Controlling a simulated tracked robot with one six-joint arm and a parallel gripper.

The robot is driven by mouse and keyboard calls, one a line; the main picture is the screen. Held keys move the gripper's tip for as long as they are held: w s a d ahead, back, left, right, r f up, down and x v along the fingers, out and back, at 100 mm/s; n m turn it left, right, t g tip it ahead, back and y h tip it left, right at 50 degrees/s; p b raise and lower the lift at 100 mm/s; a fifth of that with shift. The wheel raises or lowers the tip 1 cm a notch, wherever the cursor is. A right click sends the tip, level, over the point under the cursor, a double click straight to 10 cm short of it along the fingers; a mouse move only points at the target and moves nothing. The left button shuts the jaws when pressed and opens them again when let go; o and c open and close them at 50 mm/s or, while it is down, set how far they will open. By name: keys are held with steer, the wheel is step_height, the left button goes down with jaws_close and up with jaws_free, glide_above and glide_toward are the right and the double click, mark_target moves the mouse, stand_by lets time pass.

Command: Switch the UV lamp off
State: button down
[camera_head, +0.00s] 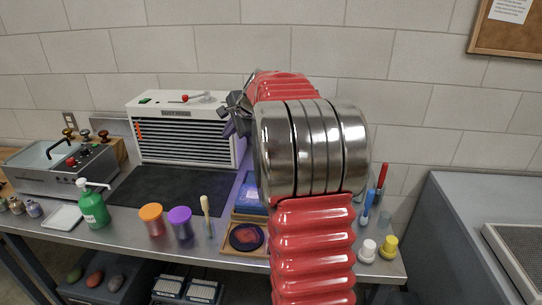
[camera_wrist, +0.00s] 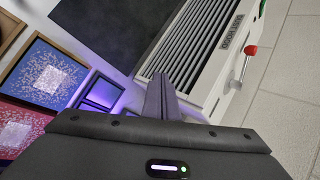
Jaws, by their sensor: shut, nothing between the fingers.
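The UV lamp itself is not clearly seen. A violet glow lies on the bench beside the slatted hood, partly behind my arm in the head view, and around small dark frames (camera_wrist: 100,92) in the wrist view. No lamp switch can be made out. My gripper (camera_head: 234,116) is shut and empty, raised near the right end of the white slatted hood (camera_head: 187,104). In the wrist view my gripper (camera_wrist: 161,84) points toward the hood's slats (camera_wrist: 205,45); I cannot tell whether it touches anything.
On the hood's top are a red-knobbed lever (camera_head: 185,98) and a green button (camera_head: 145,101). A dark mat (camera_head: 165,188) lies before it. Along the bench edge stand an orange-lidded jar (camera_head: 152,218), a purple-lidded jar (camera_head: 181,222), a brush (camera_head: 206,215) and a green pump bottle (camera_head: 93,208).

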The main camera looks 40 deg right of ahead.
steer(key=d+f+m+h, duration=0.1)
steer(key=d+f+m, duration=0.2)
steer(key=d, duration=0.8)
steer(key=w+d+f+m+t+h, duration=0.1)
steer(key=d+f+m, duration=0.3)
steer(key=d, duration=0.7)
steer(key=shift+d+m, duration=0.15)
steer(key=shift+m, duration=0.35)
steer(key=shift+w+f, duration=0.1)
steer(key=shift+f, duration=0.1)
steer(key=shift+w+d+f, duration=0.1)
steer(key=shift+d+f, duration=0.05)
steer(key=shift+f, duration=1.25)
steer(key=shift+w+d+f, duration=0.1)
steer(key=shift+w+f, duration=0.05)
steer(key=shift+f, duration=1.3)
steer(key=shift+w+d+f, duration=0.1)
steer(key=shift+d+f, duration=0.05)
steer(key=shift+f, duration=1.25)
steer(key=shift+f, duration=0.1)
steer(key=shift+f, duration=0.25)
steer(key=shift+w+f, duration=0.1)
steer(key=shift+f, duration=0.2)
steer(key=shift+r, duration=0.1)
